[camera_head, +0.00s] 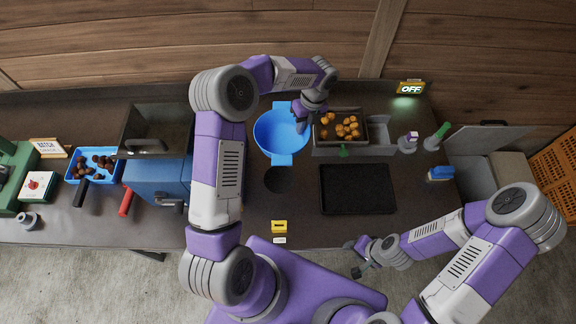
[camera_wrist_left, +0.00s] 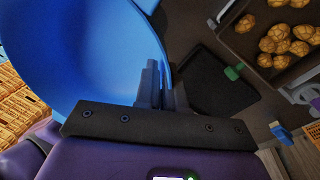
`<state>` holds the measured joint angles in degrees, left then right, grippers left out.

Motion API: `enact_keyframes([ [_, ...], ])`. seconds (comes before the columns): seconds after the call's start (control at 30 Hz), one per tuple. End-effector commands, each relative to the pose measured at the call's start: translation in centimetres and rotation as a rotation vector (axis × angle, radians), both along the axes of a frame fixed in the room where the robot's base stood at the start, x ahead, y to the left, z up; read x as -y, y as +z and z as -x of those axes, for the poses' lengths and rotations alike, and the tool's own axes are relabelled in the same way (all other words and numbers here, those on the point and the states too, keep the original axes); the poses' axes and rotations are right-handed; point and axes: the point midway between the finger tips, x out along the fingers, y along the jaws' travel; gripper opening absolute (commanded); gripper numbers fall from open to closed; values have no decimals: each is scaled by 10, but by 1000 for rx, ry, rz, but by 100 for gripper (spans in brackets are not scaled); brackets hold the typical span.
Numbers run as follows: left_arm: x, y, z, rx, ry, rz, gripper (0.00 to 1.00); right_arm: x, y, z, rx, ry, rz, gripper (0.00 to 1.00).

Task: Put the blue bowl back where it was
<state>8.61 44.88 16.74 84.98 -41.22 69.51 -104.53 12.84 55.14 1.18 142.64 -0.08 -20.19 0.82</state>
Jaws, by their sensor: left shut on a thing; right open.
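The blue bowl (camera_head: 268,138) has a flat tab handle at its near and far sides and looks empty. It is above the table's back middle; I cannot tell how high. My left gripper (camera_head: 301,118) is shut on the bowl's right rim. In the left wrist view the fingers (camera_wrist_left: 163,85) pinch the rim, and the bowl (camera_wrist_left: 75,50) fills the left side. A dark round spot (camera_head: 277,180) lies on the table just in front of the bowl. My right gripper (camera_head: 354,256) is open and empty, off the table's front edge.
A tray of chestnuts (camera_head: 316,132) stands right of the bowl, with a black flat tray (camera_head: 357,189) in front. A blue machine (camera_head: 157,177) stands left. A yellow tag (camera_head: 279,226) lies at the front edge. Table around the dark spot is clear.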

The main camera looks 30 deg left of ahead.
Motion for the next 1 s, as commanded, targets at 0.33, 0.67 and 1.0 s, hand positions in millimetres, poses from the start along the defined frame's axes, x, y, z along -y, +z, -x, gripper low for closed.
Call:
enact_keyframes([
  [0.33, 0, -90, 3, -11, 0, 0, 0, 0, -44, 2, -5, 0, 0, 44],
  [0.67, -1, -144, 3, -9, 1, 0, 0, 0, -61, 2, -4, 1, 0, 44],
  [1.0, -1, -193, 3, -6, 1, 0, 0, 0, -59, 2, -3, 0, 0, 44],
])
